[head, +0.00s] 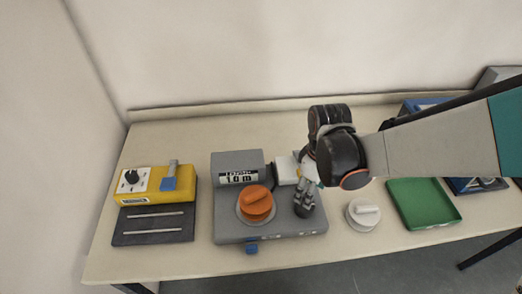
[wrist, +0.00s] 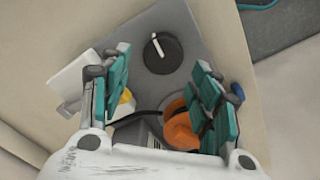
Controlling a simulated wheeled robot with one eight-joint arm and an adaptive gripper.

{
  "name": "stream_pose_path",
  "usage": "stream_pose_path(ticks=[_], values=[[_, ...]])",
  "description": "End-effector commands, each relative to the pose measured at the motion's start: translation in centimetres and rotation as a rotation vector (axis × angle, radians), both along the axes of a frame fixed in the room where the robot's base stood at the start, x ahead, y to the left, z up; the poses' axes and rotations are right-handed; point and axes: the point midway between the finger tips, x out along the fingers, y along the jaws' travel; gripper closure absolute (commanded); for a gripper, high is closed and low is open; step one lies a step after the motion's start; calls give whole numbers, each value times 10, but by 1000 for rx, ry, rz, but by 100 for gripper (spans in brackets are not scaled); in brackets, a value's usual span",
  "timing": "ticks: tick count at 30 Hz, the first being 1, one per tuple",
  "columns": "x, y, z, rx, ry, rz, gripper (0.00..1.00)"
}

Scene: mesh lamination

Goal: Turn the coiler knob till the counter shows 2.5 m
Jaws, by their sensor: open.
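In the wrist view, a black round knob (wrist: 163,55) with a white line sits on the grey base, beyond and between my fingertips. The orange knob (wrist: 181,130) is partly hidden by the right finger there.
A yellow device (head: 150,186) with a black dial and blue lever stands at the left. A white knobbed lid (head: 363,213) and a green tray (head: 423,203) are at the right. A white block (head: 286,171) is behind my gripper. The table is clear between the yellow device and the coiler.

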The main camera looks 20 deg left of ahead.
Motion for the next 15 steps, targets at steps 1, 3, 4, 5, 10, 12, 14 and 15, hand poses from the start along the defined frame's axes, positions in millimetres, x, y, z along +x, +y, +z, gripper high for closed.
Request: stream_pose_path(ticks=[1,3,4,5,10,12,14,15], values=[[-9,3,-11,0,0,15,43],[-9,4,-23,0,0,15,43],[-9,3,-27,0,0,15,43],[-9,3,-32,0,0,15,43],[-7,3,-57,0,0,12,43],[-7,3,-64,1,0,12,43],[-7,3,-69,1,-1,11,43],[-6,3,-72,1,-1,11,43]])
